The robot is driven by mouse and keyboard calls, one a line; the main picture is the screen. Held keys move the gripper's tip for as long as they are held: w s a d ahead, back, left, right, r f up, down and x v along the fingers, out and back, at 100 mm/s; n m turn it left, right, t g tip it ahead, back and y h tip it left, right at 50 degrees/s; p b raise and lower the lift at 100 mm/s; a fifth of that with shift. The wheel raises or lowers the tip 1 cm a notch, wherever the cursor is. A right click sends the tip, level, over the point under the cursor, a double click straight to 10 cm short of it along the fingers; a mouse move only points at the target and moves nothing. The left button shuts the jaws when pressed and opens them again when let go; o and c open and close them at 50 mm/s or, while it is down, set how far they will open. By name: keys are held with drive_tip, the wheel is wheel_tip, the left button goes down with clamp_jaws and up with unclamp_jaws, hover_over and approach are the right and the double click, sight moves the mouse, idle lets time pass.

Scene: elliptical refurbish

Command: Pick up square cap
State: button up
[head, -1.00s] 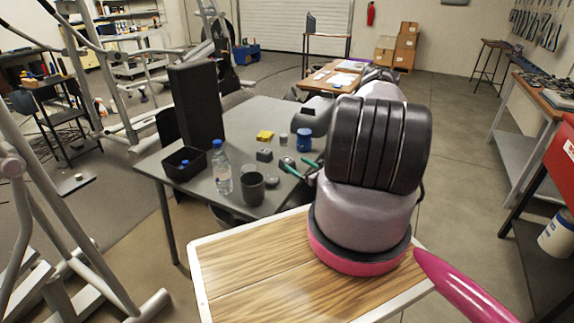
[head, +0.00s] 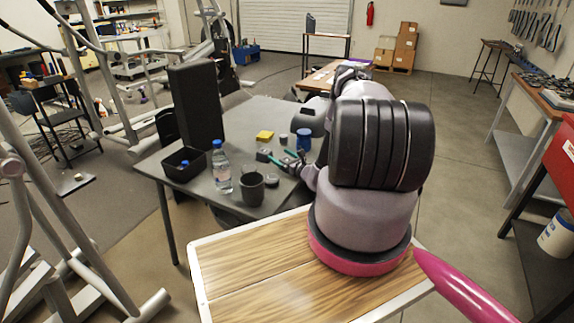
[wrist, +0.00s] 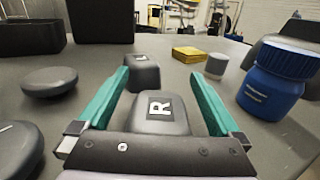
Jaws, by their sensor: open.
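My gripper (wrist: 158,75) is open, with its teal fingers on either side of a grey square cap (wrist: 160,115) marked with an R. The cap sits on the table, between the fingers and in front of the palm; its lower part is hidden by the gripper body. A second square cap (wrist: 142,72) stands just beyond, near the left fingertip; it also shows in the head view (head: 263,155). In the head view my gripper (head: 284,156) is low over the grey table (head: 223,136) and largely hides the nearer cap.
Round grey caps (wrist: 50,81) lie to the left. A blue jar (wrist: 270,85) stands close on the right. A yellow block (wrist: 190,54) and small grey cylinder (wrist: 216,66) are behind. A bottle (head: 221,170), dark cup (head: 252,188) and black tray (head: 184,161) stand left.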

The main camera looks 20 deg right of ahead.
drive_tip(key=c, duration=1.5)
